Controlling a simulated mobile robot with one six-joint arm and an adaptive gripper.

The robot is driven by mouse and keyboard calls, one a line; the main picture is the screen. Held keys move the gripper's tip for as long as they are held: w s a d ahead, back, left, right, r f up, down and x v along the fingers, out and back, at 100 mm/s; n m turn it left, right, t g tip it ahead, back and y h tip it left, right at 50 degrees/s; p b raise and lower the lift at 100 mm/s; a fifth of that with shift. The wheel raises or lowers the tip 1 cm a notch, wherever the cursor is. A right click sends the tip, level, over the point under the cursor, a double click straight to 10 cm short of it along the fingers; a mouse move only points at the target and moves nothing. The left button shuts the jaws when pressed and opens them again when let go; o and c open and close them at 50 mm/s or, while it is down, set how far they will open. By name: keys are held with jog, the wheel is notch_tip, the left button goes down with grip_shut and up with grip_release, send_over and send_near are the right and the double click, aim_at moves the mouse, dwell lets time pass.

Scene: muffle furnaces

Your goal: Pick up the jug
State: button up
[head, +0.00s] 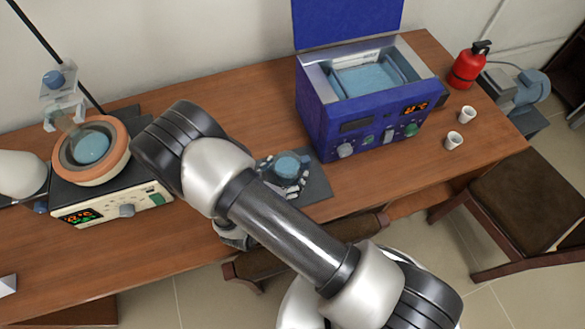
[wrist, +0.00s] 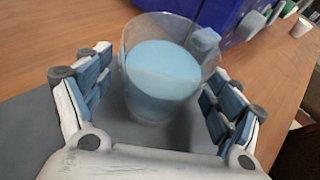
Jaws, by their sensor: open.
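The jug (wrist: 160,85) is a clear vessel with light blue liquid in it, standing upright on a dark grey mat (head: 316,184). In the head view the jug (head: 287,165) shows just past my arm, in front of the blue bath. My gripper (wrist: 155,78) is open, with one finger on each side of the jug. Gaps show between the fingers and the jug wall, so it is not clasped. In the head view my gripper (head: 284,182) is partly hidden behind my arm.
A blue water bath (head: 325,115) with raised lid stands behind the jug. Two white cups (head: 453,140) and a red extinguisher (head: 469,66) are at right. A heater (head: 112,203) holding a round flask (head: 92,147) is at left. A brown chair (head: 525,195) stands at right.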

jog(key=shift+c, duration=0.4)
jog(key=c, duration=1.8)
jog(key=shift+r, duration=0.1)
notch_tip(320, 180, up, 20)
jog(key=p, duration=0.6)
